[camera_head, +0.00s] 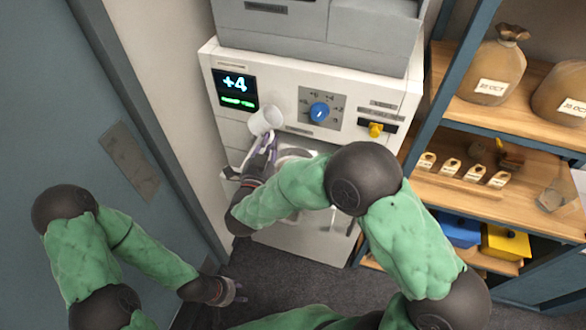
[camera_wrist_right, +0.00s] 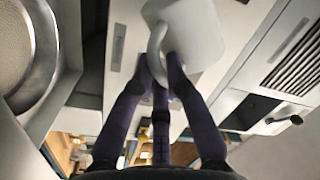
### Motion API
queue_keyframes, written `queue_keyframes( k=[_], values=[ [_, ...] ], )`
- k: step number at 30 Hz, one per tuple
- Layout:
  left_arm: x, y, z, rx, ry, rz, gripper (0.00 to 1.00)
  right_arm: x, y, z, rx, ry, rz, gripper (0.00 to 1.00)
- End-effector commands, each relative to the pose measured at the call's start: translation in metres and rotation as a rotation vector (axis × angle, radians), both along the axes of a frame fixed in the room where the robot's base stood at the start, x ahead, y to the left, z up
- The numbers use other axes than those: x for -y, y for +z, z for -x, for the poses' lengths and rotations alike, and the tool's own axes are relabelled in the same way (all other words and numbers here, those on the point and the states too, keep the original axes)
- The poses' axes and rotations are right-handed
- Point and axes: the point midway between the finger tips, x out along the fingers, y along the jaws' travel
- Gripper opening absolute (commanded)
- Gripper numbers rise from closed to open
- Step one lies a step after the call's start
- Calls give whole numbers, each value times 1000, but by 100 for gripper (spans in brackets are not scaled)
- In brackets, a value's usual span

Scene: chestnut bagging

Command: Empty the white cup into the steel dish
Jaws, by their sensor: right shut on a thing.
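The white cup (camera_head: 265,120) is in front of the white machine. It also shows at the top of the right wrist view (camera_wrist_right: 200,28), tilted in that picture; its contents are hidden. My right gripper (camera_head: 268,143) is shut on the cup, with its purple fingers at the handle (camera_wrist_right: 154,52). The steel dish (camera_head: 290,153) is just right of that gripper, partly hidden by my right arm. Its round metal rim shows at the left of the right wrist view (camera_wrist_right: 62,55). My left gripper (camera_head: 238,291) hangs low over the floor, apart from everything, and looks open and empty.
The machine (camera_head: 405,92) has a "+4" display (camera_head: 236,88), a blue knob (camera_head: 319,112) and a yellow switch (camera_head: 376,130). A shelf (camera_head: 445,190) with sacks, small tagged items and blue and yellow bins stands at right. A grey-blue door (camera_head: 60,120) is at left.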

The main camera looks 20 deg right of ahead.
Motion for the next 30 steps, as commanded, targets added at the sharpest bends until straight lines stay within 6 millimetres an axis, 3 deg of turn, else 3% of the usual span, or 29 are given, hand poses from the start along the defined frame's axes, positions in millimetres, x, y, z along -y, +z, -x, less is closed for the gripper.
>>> queue_keyframes(
  k=[7,30],
  values=[
    [0,-13,0,0,0,0,40,-1,-8,-1,44,0,-83,0],
    [0,-23,0,0,0,0,40,-3,-10,-2,113,3,-214,0]
  ],
)
